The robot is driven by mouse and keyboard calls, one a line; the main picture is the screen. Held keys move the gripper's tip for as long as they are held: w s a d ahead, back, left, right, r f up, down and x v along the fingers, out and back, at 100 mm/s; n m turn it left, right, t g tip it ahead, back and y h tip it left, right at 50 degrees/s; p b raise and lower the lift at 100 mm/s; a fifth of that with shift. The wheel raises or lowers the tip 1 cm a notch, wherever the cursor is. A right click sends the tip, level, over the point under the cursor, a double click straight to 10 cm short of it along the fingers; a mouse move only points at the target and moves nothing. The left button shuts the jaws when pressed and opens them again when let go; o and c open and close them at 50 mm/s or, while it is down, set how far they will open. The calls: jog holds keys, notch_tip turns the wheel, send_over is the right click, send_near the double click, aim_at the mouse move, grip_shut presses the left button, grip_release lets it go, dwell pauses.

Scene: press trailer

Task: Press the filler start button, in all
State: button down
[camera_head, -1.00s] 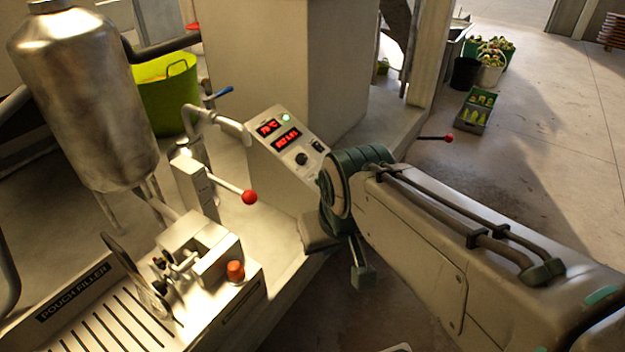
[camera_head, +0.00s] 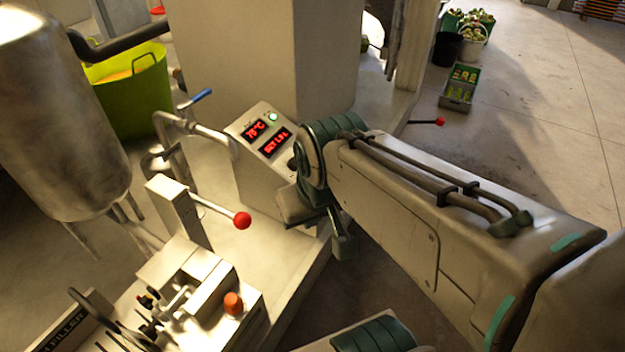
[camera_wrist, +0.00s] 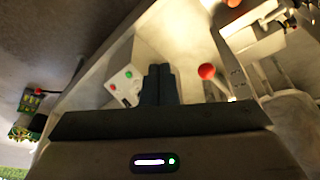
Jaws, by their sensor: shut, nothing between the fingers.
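My gripper (camera_wrist: 160,70) is shut and empty, its dark fingers together in the wrist view. Beside the fingers, to their left, is a pale box (camera_wrist: 137,97) with small green (camera_wrist: 129,74) and red (camera_wrist: 112,87) round buttons; any labels are too small to read. The fingers overlap the box's right edge in the picture; I cannot tell whether they touch it. In the head view, the pouch filler (camera_head: 190,322) carries an orange-red button (camera_head: 233,303). A sloped panel (camera_head: 245,128) has red displays and a lit green lamp (camera_head: 272,117); my arm hides its lower part.
A red-knobbed lever (camera_head: 242,220) sticks out above the filler; its red knob also shows right of my fingers (camera_wrist: 206,71). A metal tank (camera_head: 60,120) and a green tub (camera_head: 130,95) stand at left. Open floor (camera_head: 550,120) lies at right.

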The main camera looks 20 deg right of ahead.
jog(key=w+a+f+m+y+p, duration=0.1)
jog(key=w+f+m+y, duration=0.5)
jog(key=m, duration=0.5)
jog(key=w+f+m+y, duration=0.1)
jog(key=w+m+y, duration=0.2)
jog(key=w+m, duration=0.65)
jog(key=w+d+f+m+t+h, duration=0.1)
jog(key=w+d+f+m+t, duration=0.1)
jog(key=d+m, duration=0.4)
jog(key=w+d+f+m+t+h, duration=0.1)
jog(key=w+d+f+m+t, duration=0.2)
jog(key=d+m, duration=0.3)
jog(key=w+d+f+m+t+h, duration=0.2)
jog(key=d+m, duration=0.4)
jog(key=m, duration=0.5)
jog(key=f+t, duration=0.1)
jog(key=t, duration=0.1)
jog(key=shift+w+d+f+t+p, duration=0.15)
jog(key=shift+w+f+t+p, duration=0.05)
jog(key=shift+t+p, duration=0.2)
jog(key=w+a+f+b, duration=0.2)
jog(key=w+f+b, duration=0.1)
jog(key=f+b, duration=0.4)
jog(key=shift+a+f, duration=0.3)
jog(key=shift+f, duration=0.1)
jog(key=shift+w+f, duration=0.1)
jog(key=shift+w, duration=0.05)
